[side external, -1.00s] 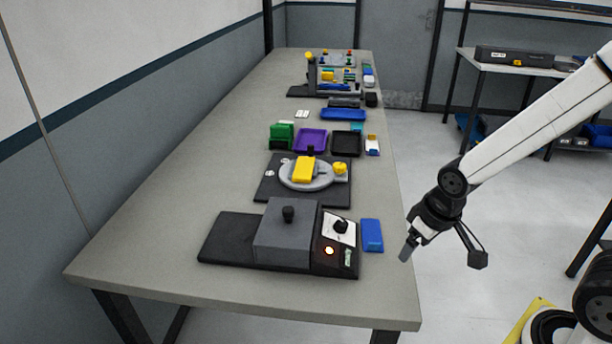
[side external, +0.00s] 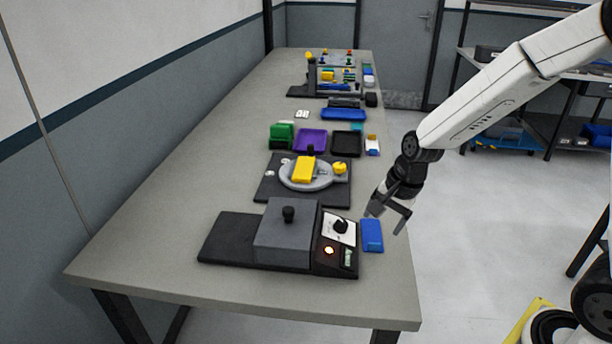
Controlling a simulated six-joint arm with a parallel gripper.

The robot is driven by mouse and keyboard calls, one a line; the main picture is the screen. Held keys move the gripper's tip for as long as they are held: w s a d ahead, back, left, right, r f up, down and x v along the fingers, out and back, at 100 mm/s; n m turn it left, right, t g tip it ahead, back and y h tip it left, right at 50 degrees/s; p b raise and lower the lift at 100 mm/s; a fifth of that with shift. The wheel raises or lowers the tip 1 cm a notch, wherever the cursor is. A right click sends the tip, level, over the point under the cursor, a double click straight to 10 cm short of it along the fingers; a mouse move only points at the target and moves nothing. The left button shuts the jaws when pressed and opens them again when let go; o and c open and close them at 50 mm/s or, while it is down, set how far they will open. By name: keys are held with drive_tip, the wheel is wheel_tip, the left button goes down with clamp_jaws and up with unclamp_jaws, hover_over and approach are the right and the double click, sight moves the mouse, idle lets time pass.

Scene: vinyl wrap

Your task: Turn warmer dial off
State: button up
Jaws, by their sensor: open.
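The warmer (side external: 285,238) is a grey box with a black knob on its lid, on a black base near the front of the table. Its control panel on the right side carries the black warmer dial (side external: 340,227) on a white plate. An orange-red light (side external: 328,251) glows on the panel below the dial. My gripper (side external: 385,222) is open and empty, to the right of the dial and apart from it. It hangs by the table's right edge, close to the blue block.
Behind the warmer is a round grey turntable (side external: 318,182) with yellow parts. Purple (side external: 310,141) and black (side external: 347,142) trays lie farther back. The table's left side (side external: 190,180) is clear.

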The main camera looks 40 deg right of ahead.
sight(343, 222)
drive_tip(key=w+d+m+y, duration=0.1)
drive_tip(key=w+m+y, duration=0.1)
drive_tip(key=w+m, duration=0.6)
drive_tip(key=m, duration=0.4)
drive_tip(key=shift+w+d+f+m+t, duration=0.15)
drive_tip(key=shift+w+f+m+t, duration=0.1)
drive_tip(key=shift+m+t, duration=0.15)
drive_tip(key=shift+f, duration=0.15)
drive_tip(key=shift+x, duration=3.75)
clamp_jaws()
